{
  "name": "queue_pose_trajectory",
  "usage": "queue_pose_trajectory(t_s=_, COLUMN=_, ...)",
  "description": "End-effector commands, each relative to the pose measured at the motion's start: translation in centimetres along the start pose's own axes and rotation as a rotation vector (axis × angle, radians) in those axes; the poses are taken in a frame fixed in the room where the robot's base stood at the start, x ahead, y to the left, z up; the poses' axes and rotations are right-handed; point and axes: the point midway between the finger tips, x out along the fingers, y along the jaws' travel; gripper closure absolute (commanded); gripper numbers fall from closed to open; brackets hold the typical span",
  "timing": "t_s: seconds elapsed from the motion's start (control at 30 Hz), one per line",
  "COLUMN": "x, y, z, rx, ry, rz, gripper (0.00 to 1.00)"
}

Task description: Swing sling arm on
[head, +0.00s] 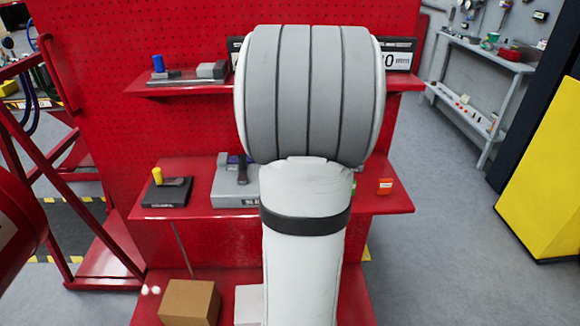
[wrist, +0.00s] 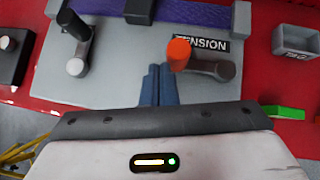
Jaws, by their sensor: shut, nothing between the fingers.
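A grey box (wrist: 115,65) with a purple strap (wrist: 175,20) across its back fills much of the wrist view. On its left is a lever with a black knob (wrist: 72,22) and a pale round pivot. On its right is a dark lever (wrist: 208,67) with an orange knob (wrist: 179,54), by a label reading TENSION. Neither label-side shows which lever is the sling arm. My gripper (wrist: 160,70) is shut and empty, its blue fingers together just left of the orange knob; contact is unclear. In the head view my arm hides the gripper and part of the grey box (head: 228,190).
The box stands on a red shelf (head: 385,202) of a red pegboard rack. A yellow-knobbed unit (head: 168,190) stands to its left. In the wrist view, a grey tray (wrist: 297,42) and a green block (wrist: 283,112) lie to the right. A cardboard box (head: 188,302) sits below.

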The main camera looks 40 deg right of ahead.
Motion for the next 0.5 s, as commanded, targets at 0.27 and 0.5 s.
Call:
queue_pose_trajectory(t_s=0.27, x=-2.8, y=2.4, z=-1.9, rx=-0.002, ry=-0.002, rz=0.000, gripper=1.00)
queue_pose_trajectory(t_s=0.5, x=-8.5, y=4.2, z=-1.2, rx=-0.001, ry=0.000, rz=0.001, gripper=1.00)
